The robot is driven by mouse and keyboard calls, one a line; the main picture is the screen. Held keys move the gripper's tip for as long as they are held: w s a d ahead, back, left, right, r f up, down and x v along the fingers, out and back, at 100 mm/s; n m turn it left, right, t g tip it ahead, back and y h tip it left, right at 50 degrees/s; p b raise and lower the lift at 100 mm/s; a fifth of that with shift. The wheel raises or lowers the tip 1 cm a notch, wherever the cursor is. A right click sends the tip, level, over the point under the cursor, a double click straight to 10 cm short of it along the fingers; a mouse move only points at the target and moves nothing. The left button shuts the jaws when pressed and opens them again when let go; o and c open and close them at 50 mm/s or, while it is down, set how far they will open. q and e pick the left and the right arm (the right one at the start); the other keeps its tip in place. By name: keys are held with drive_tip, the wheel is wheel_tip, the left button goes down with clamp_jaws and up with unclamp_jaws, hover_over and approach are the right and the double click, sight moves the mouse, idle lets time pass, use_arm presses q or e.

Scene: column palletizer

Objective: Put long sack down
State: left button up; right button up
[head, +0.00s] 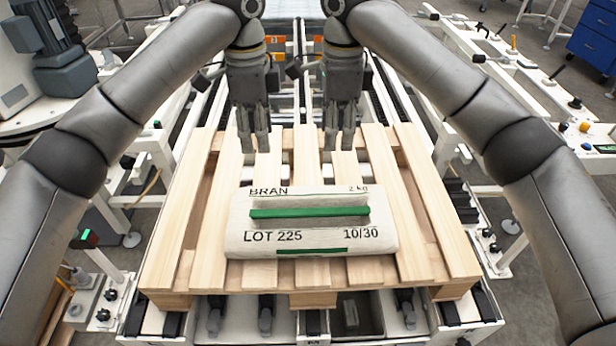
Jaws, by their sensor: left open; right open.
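The long sack (312,262) is white, with a green stripe and the printing "BRAN", "LOT 225" and "10/30". It lies flat across the near part of the wooden pallet (205,262). My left gripper (254,148) points down over the pallet beyond the sack's far edge, open and empty. My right gripper (339,146) hangs beside it to the right, also open and empty. Both appear apart from the sack. The slats under the sack are hidden.
The pallet's slats beyond and to both sides of the sack are bare. White conveyor frames (484,60) run along the right and left. A grey motor (45,45) stands at the upper left, and a blue cabinet (594,38) at the upper right.

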wheel_tip(320, 180, up, 18)
drive_tip(key=p, duration=0.5)
drive_tip(key=shift+f, duration=0.2)
idle(0.5)
